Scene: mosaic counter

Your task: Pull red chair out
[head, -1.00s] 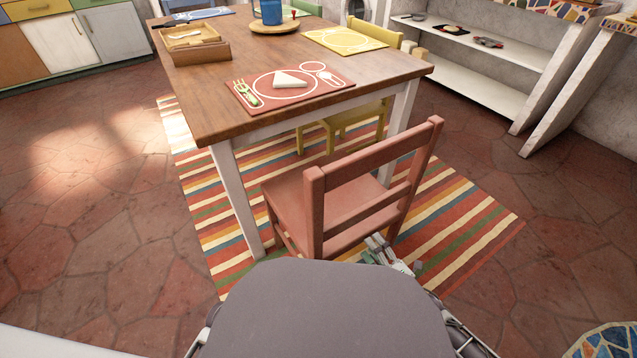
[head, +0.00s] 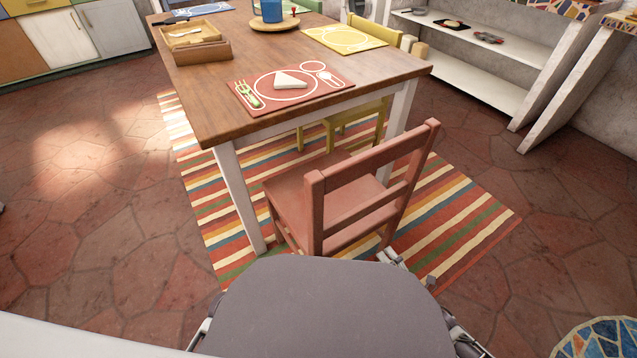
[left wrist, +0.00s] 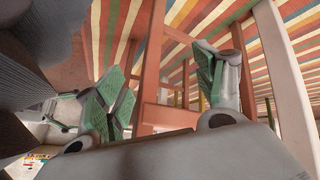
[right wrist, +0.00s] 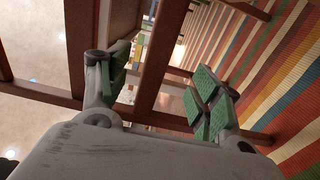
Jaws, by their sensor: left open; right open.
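The red chair (head: 372,200) stands on the striped rug at the near side of the table, its backrest toward me and its seat partly under the tabletop. My right gripper (head: 392,257) is low behind the chair's back, mostly hidden by my own grey body. In the right wrist view the right gripper (right wrist: 160,92) is open, with a red chair post (right wrist: 160,50) showing between its fingers. In the left wrist view the left gripper (left wrist: 168,92) is open, with a red chair post (left wrist: 150,60) between its fingers. I cannot tell whether either touches. The left gripper is hidden in the head view.
The wooden table (head: 300,55) holds a red placemat (head: 320,92), a yellow placemat (head: 345,40) and a wooden tray (head: 200,52). A yellow chair (head: 345,122) is under it. A white shelf (head: 475,75) stands at the right.

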